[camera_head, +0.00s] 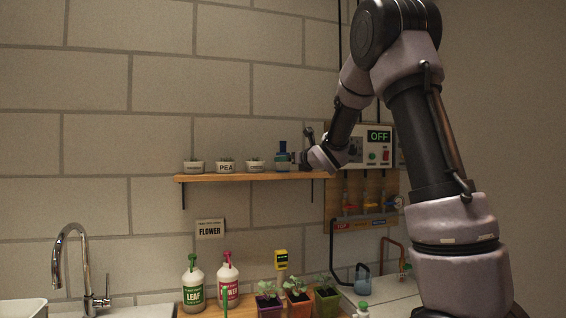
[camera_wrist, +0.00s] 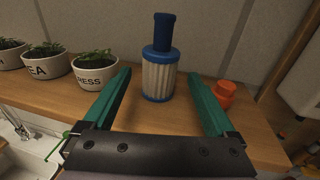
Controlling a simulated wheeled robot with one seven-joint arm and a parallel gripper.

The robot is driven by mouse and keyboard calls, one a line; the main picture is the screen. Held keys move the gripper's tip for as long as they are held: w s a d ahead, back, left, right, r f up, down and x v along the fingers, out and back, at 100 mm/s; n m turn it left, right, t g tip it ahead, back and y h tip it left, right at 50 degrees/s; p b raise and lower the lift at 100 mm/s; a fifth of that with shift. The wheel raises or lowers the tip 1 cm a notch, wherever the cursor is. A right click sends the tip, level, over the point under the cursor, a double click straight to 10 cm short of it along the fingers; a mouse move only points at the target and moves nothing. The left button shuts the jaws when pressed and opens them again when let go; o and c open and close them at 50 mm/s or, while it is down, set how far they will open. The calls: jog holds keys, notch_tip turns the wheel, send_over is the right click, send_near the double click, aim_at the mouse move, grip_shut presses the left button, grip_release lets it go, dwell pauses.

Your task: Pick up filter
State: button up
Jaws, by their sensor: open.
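The filter (camera_wrist: 158,76) is a pleated white cylinder with blue end caps and a blue neck on top. It stands upright on the wooden shelf (camera_wrist: 55,92). In the head view the filter (camera_head: 283,158) is at the right part of the shelf, with my gripper (camera_head: 300,159) close to its right side. In the wrist view my gripper (camera_wrist: 160,95) is open, with one green finger on each side of the filter. Gaps show between the filter and both fingers. The filter stands near the far ends of the fingers.
Small seedling pots (camera_wrist: 95,70) stand left of the filter. An orange-red object (camera_wrist: 225,92) sits just right of the right finger. The wall is close behind the shelf. A control box (camera_head: 372,146) hangs right of it. Bottles and plants stand on the counter below.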

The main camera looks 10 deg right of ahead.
jog(key=x, duration=0.5)
jog(key=shift+w, duration=0.1)
grip_shut()
